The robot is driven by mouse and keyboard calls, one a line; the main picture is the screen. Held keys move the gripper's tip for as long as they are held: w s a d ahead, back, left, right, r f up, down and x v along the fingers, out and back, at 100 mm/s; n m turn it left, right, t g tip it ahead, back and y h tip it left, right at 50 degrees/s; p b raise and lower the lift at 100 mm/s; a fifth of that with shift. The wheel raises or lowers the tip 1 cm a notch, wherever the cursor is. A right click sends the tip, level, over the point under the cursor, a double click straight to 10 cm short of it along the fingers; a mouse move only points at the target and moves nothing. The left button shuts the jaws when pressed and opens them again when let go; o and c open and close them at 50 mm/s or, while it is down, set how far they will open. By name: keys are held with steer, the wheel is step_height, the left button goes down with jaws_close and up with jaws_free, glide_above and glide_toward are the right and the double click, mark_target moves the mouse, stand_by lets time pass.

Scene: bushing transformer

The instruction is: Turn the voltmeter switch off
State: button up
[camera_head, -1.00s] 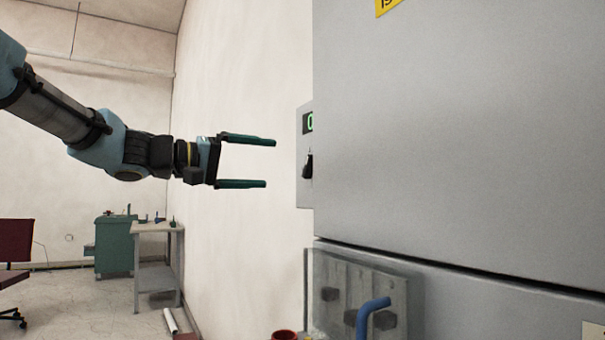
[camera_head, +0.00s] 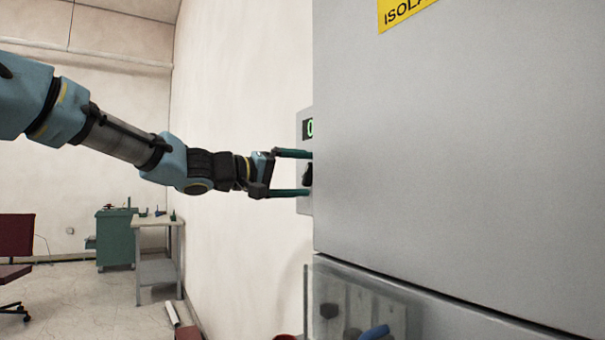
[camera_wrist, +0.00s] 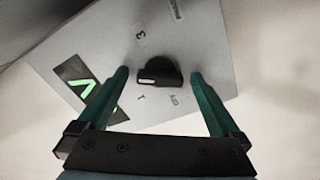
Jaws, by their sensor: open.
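The voltmeter switch is a black rotary knob (camera_wrist: 158,72) with a pale pointer mark, on a grey panel (camera_wrist: 205,50). In the wrist view it sits between the fingertips of my gripper (camera_wrist: 158,76), with a gap on both sides. The fingers are open. A display (camera_wrist: 88,92) with green characters is beside the knob on the panel. In the head view my gripper (camera_head: 309,173) reaches the panel (camera_head: 304,128), one finger above and one below the dark knob (camera_head: 307,174). The cabinet edge hides part of the panel and the fingertips there.
A large grey cabinet (camera_head: 460,140) fills the right side, close to the panel. A clear cover (camera_head: 360,300) over dark parts and a blue handle (camera_head: 374,332) is below. A workbench (camera_head: 157,222), green cabinet (camera_head: 116,240) and chair (camera_head: 15,240) stand far back left.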

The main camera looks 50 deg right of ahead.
steer(key=c, duration=1.4)
